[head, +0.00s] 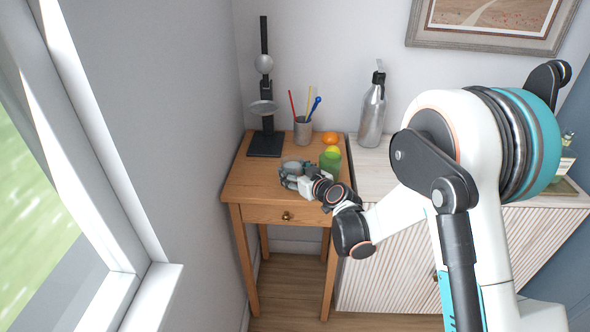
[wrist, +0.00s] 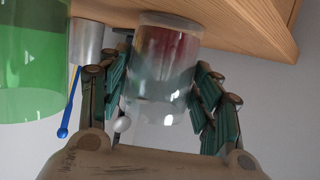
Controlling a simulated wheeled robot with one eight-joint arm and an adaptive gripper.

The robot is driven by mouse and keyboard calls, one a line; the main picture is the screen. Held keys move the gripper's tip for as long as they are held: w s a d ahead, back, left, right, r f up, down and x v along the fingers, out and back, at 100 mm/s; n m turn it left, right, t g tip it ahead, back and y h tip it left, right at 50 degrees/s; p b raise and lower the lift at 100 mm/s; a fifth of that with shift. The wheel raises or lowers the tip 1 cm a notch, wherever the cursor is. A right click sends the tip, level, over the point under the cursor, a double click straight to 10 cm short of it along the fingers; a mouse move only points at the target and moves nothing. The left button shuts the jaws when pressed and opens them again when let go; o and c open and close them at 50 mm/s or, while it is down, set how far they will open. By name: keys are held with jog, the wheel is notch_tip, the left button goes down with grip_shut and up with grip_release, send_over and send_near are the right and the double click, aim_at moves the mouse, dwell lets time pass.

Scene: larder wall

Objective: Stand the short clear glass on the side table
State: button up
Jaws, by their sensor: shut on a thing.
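My gripper (head: 288,180) is over the front part of the wooden side table (head: 240,187), its fingers closed around the short clear glass (head: 293,166). In the wrist view, which is upside down, the glass (wrist: 165,62) sits between the two dark green fingers, and its base end is against the table's wood (wrist: 232,18) in the picture. The glass looks upright. I cannot tell whether its base touches the tabletop or is just above it.
A green glass (head: 330,162) stands close right of my gripper, with yellow and orange fruit (head: 330,138) behind. A metal cup (head: 302,131) holding sticks and a black stand (head: 265,143) are at the back. A steel bottle (head: 372,115) stands on the cabinet. The table's front left is clear.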

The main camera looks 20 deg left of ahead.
jog(key=shift+f, duration=0.1)
jog(key=o, duration=1.6)
jog(key=shift+d+r, duration=0.1)
jog(key=shift+r, duration=0.15)
jog(key=p+v, duration=0.2)
jog(key=v, duration=1)
jog(key=shift+p, duration=0.3)
